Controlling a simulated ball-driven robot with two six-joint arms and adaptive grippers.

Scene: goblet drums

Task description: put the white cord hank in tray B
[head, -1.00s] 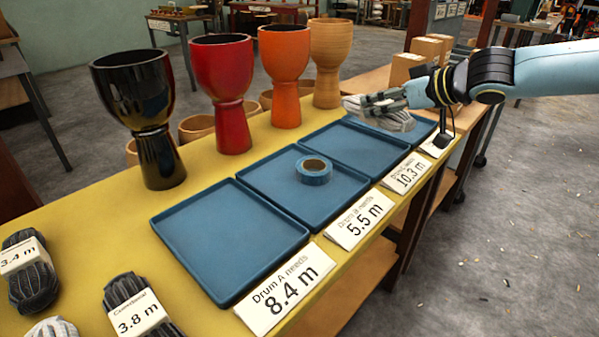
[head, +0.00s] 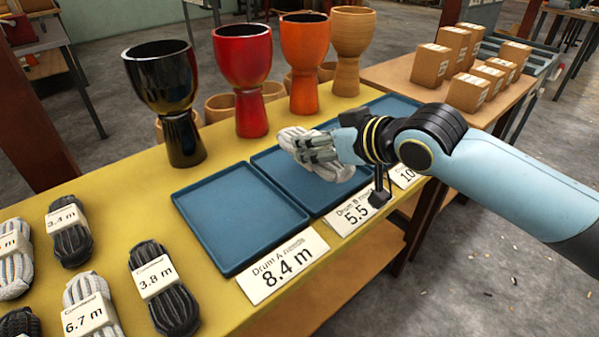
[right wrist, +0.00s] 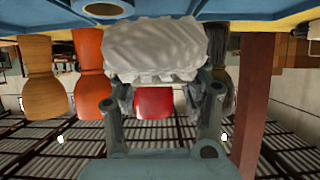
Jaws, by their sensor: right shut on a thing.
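My right gripper (head: 318,152) is shut on the white cord hank (head: 298,143) and holds it in the air above tray B (head: 272,164). In the right wrist view the hank (right wrist: 155,48) lies across the fingers. Tray B is the blue tray behind the "Drum B needs 5.5" card (head: 352,214); the hank and gripper cover much of it. A blue tape roll shows at the top of the right wrist view (right wrist: 108,8); it is hidden in the head view. My left gripper is not in view.
Empty tray A (head: 240,212) lies nearer, with its 8.4 m card (head: 283,262). Black (head: 172,95), red (head: 245,75), orange (head: 305,60) and tan (head: 352,45) drums stand behind the trays. Several labelled hanks, including a dark 3.8 m one (head: 163,290), lie at left.

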